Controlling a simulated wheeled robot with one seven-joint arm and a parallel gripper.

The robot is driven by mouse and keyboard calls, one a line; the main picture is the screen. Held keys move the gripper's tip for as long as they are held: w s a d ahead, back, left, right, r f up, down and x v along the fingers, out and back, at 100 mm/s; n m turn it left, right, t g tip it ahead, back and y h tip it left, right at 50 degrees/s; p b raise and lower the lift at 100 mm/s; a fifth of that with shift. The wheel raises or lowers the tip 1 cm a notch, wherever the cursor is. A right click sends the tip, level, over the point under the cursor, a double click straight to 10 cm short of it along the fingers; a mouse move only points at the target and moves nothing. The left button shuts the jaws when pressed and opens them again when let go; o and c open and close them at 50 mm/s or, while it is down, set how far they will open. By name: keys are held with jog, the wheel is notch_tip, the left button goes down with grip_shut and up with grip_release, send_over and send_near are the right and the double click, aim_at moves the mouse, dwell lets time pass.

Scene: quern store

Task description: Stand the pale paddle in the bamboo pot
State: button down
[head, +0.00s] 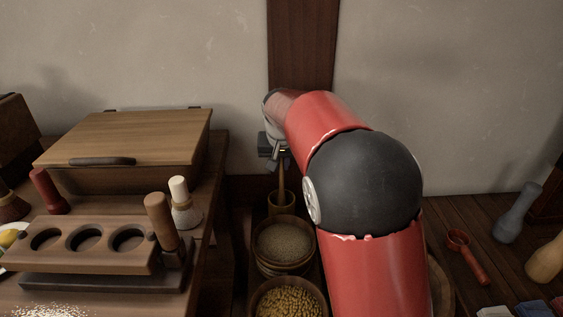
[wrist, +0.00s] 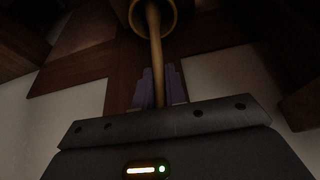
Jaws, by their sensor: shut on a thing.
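The pale paddle (head: 282,177), tan in this light, hangs almost upright below my gripper (head: 280,158). In the wrist view my gripper (wrist: 160,88) is shut on the paddle's shaft (wrist: 156,55). The bamboo pot (head: 281,208) stands below it behind the bowls, and its round mouth also shows in the wrist view (wrist: 133,20). The paddle's lower end reaches into the pot's mouth in both views. That end is hidden inside, so I cannot tell whether it touches the bottom.
A bowl of grey-brown grain (head: 285,241) and a bowl of yellow grain (head: 288,302) stand in front of the pot. At left are a wooden box (head: 130,135) and a holed rack (head: 80,240). A red scoop (head: 467,258) lies at right. The wall is close behind.

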jog(key=c, duration=1.4)
grip_release()
jog(key=shift+o, duration=0.2)
jog(key=v, duration=0.7)
jog(key=shift+s+r+p, duration=0.2)
jog(key=shift+r+p, duration=0.15)
jog(key=shift+r, duration=0.05)
